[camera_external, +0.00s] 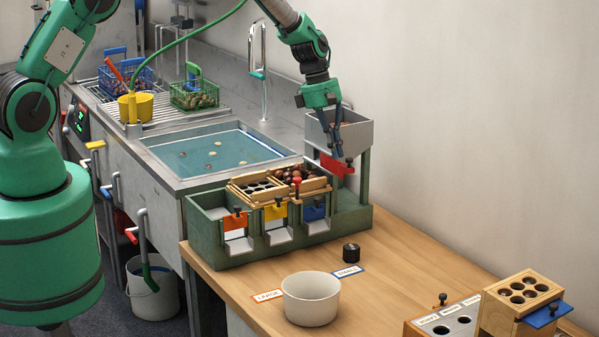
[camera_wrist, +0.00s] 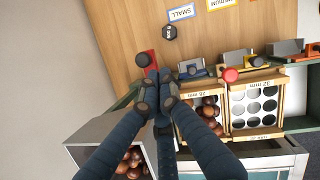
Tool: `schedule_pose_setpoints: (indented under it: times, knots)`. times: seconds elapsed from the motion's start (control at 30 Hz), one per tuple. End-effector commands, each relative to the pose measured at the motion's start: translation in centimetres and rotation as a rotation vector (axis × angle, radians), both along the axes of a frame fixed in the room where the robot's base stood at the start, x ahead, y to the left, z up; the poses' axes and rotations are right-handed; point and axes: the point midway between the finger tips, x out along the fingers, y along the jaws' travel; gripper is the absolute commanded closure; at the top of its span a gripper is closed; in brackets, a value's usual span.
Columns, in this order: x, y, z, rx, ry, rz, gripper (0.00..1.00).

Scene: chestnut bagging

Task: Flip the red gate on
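The red gate (camera_external: 337,166) is a red plate with a black knob on the front of the grey hopper (camera_external: 352,134). In the wrist view the red gate (camera_wrist: 151,61) and its knob (camera_wrist: 142,60) lie just beyond my fingertips. My gripper (camera_external: 336,154) points down in front of the hopper, close to the gate; touching or apart cannot be told. In the wrist view the tips of my gripper (camera_wrist: 157,80) are drawn together with nothing visible between them. They partly hide the gate's lower part. Chestnuts (camera_wrist: 130,162) lie in the hopper.
A green sorter frame (camera_external: 212,243) with sieve trays and orange, yellow and blue gates stands left of the hopper. A red-topped knob (camera_external: 296,181) rises from it. A black weight (camera_external: 351,252) and a white bowl (camera_external: 311,298) stand on the wooden table (camera_external: 400,265).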

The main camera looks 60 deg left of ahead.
Motion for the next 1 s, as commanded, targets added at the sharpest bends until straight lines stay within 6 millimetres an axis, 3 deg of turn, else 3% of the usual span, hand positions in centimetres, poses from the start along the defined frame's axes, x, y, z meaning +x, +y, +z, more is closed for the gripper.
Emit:
schedule_pose_setpoints:
  times: [0.37,0.6,1.0]
  knots:
    - [0.1,-0.2,0.0,0.000,0.000,0.000,1.00]
    - [0.5,-1.9,-0.1,0.000,0.000,0.000,1.00]
    - [0.3,-1.8,-0.3,0.000,0.002,0.000,1.00]
